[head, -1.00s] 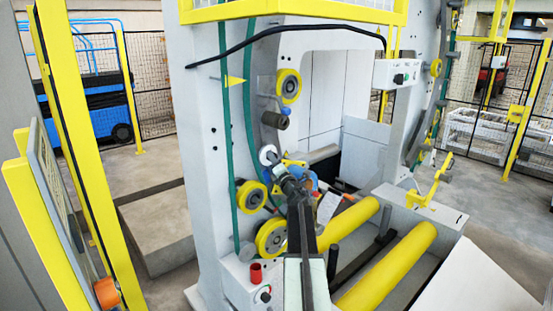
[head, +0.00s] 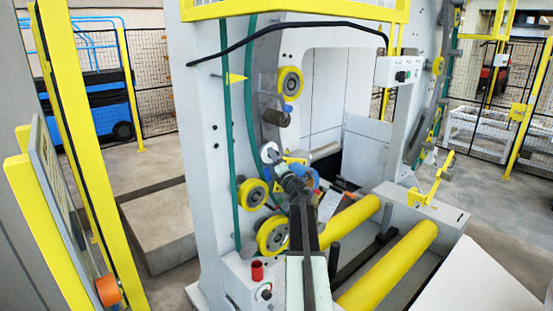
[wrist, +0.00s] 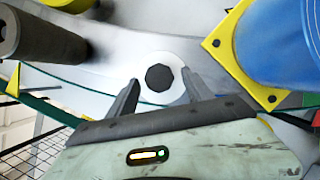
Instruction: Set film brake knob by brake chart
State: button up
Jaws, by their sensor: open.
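A pale round disc with a dark many-sided centre (wrist: 160,78), seemingly the brake knob, lies ahead of my gripper (wrist: 160,82) in the wrist view. My gripper is open, with one finger on each side of the disc's lower part. I cannot tell whether the fingers touch it. In the head view the pale disc (head: 269,152) shows just beyond my gripper (head: 279,163), on the wrapping ring.
A dark roller (wrist: 40,42) stands left of the disc. Yellow wheels (head: 252,195) and green belts (head: 227,140) line the machine's grey frame. Long yellow rollers (head: 388,265) lie to the right of my arm. A red button (head: 257,270) is low at the front.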

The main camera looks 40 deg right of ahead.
jog(key=b+v, duration=0.1)
jog(key=v, duration=0.6)
